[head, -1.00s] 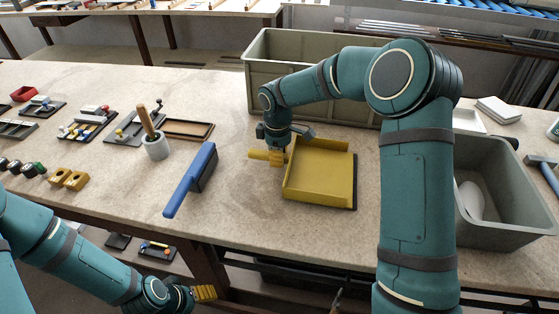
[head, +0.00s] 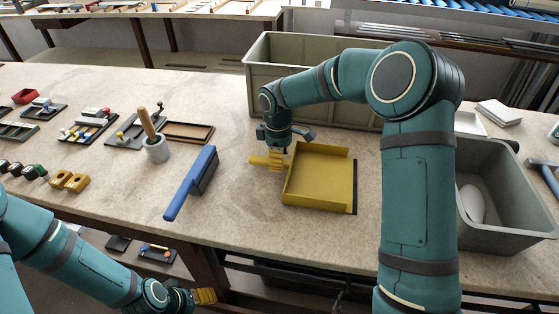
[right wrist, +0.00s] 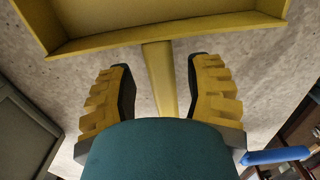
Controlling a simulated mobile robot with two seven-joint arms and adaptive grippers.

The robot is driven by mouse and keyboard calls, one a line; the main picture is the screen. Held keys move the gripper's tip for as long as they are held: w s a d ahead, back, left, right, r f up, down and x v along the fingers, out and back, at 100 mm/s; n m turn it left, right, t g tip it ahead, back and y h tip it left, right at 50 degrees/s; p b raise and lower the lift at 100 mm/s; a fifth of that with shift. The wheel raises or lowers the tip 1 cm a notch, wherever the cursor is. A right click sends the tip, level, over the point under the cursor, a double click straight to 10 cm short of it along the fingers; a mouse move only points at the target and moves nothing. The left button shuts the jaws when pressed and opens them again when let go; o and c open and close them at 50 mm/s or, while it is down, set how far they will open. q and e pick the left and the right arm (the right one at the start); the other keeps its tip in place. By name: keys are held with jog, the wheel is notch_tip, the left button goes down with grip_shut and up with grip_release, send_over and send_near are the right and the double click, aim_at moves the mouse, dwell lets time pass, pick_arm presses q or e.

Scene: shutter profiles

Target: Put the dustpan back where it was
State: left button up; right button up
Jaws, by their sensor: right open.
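The yellow dustpan (head: 318,177) lies flat on the workbench, its open black-edged side to the right and its handle (head: 258,160) to the left. My right gripper (head: 278,160) is at the handle, pointing down. In the right wrist view the handle (right wrist: 158,80) runs between the two yellow-padded fingers of the right gripper (right wrist: 160,95), with a gap on each side. The pan (right wrist: 150,40) lies beyond the fingertips. My left gripper (head: 205,296) is low at the front, off the bench; its finger opening cannot be made out.
A blue-handled brush (head: 190,183) lies left of the dustpan. A grey cup with a wooden-handled tool (head: 155,148) stands further left. A large greenish crate (head: 262,75) is behind, and a grey bin (head: 500,225) is at the right. Bare bench lies in front of the dustpan.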

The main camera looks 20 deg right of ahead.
notch_tip(320, 180, up, 10)
jog(key=p, duration=0.2)
jog(key=shift+a+r, duration=0.15)
jog(key=shift+r, duration=0.1)
